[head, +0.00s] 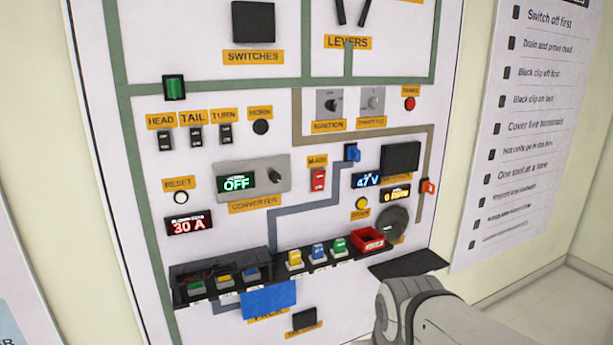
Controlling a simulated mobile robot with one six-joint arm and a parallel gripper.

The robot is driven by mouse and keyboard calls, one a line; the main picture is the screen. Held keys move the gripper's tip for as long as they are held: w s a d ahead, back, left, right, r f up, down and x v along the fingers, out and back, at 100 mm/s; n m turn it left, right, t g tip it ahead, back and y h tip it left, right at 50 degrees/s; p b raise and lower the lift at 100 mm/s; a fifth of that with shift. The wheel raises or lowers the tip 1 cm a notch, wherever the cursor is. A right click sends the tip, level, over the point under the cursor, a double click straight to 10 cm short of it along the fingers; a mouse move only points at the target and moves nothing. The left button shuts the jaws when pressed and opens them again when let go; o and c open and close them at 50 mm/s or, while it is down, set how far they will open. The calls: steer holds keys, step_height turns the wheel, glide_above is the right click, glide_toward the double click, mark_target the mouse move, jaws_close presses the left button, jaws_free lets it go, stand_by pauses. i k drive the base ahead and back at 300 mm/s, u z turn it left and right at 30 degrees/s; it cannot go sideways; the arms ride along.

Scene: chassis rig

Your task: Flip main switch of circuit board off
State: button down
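The main switch (318,181) is a small red rocker in the middle of the white circuit board (130,215). An orange MAIN label (317,161) sits just above it. The switch is unobstructed, but it is too small to tell which way it is tipped. A grey link of my arm shows at the bottom right, below and to the right of the switch and apart from it. My gripper is not in view, so its opening and any contents are hidden.
A converter box (253,178) reading OFF is left of the switch. A blue switch (352,152) and a 47 V display (367,181) are close on its right. A red bin (368,240) and a dark ledge (408,264) project lower right. The space before the main switch is clear.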

mark_target(318, 178)
steer(key=z, duration=0.05)
steer(key=i, duration=0.95)
steer(key=u, duration=0.05)
